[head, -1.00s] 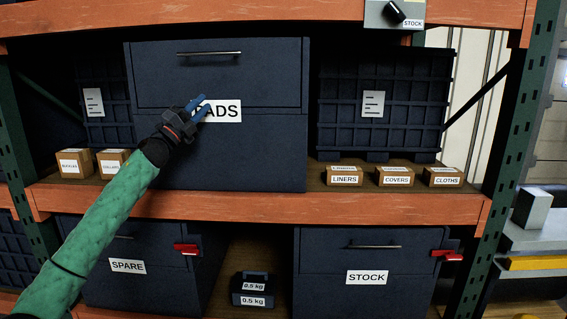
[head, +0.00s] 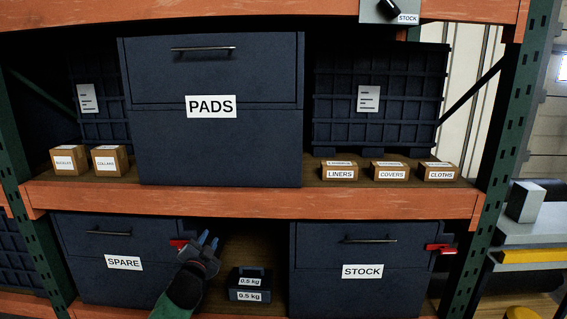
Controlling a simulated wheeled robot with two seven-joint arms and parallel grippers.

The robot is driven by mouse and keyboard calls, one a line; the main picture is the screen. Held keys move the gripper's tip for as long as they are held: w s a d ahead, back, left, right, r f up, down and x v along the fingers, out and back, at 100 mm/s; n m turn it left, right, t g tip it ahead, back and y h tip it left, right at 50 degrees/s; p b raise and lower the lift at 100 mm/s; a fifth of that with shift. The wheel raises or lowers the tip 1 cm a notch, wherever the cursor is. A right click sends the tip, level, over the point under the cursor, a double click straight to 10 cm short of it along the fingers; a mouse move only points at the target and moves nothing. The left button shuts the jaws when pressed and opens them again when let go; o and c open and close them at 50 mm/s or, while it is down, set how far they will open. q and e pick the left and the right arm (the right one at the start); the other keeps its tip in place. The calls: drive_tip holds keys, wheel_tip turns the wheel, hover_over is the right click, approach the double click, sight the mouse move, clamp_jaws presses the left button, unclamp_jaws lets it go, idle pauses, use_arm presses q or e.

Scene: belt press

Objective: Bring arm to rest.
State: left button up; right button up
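My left gripper (head: 208,240) is low in the head view, in front of the lower shelf. Its two blue fingers point up, with a small gap between them and nothing seen in it. It overlaps the right edge of the SPARE cabinet (head: 85,265) and partly covers the red latch (head: 178,243) there; I cannot tell whether it touches. My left forearm comes up from the bottom edge. My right gripper is out of view.
The PADS cabinet (head: 220,150) stands shut on the middle shelf (head: 260,203), between small labelled boxes. The 0.5 kg weights (head: 250,284) sit right of my gripper, beside the STOCK cabinet (head: 340,295) with its red latch (head: 440,248). A green upright (head: 500,165) bounds the right.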

use_arm(q)
drive_tip(key=s+f+n+g+y, duration=0.1)
drive_tip(key=s+f+n+g, duration=0.3)
drive_tip(key=s+f, duration=1)
drive_tip(key=s+f+n+g+y, duration=0.15)
drive_tip(key=s+f+g, duration=0.7)
drive_tip(key=s, duration=0.95)
drive_tip(key=s+f+n+g+h, duration=0.1)
drive_tip(key=s+f+n+g, duration=0.3)
drive_tip(key=s, duration=1.3)
wheel_tip(320, 180, down, 23)
drive_tip(key=w+d+m, duration=0.2)
drive_tip(key=d, duration=0.1)
drive_tip(key=s+f, duration=0.3)
drive_tip(key=f, duration=0.8)
drive_tip(key=s+f, duration=0.4)
drive_tip(key=f, duration=0.7)
drive_tip(key=shift+s+d, duration=0.15)
drive_tip(key=shift+d, duration=0.15)
drive_tip(key=shift+g+h, duration=0.25)
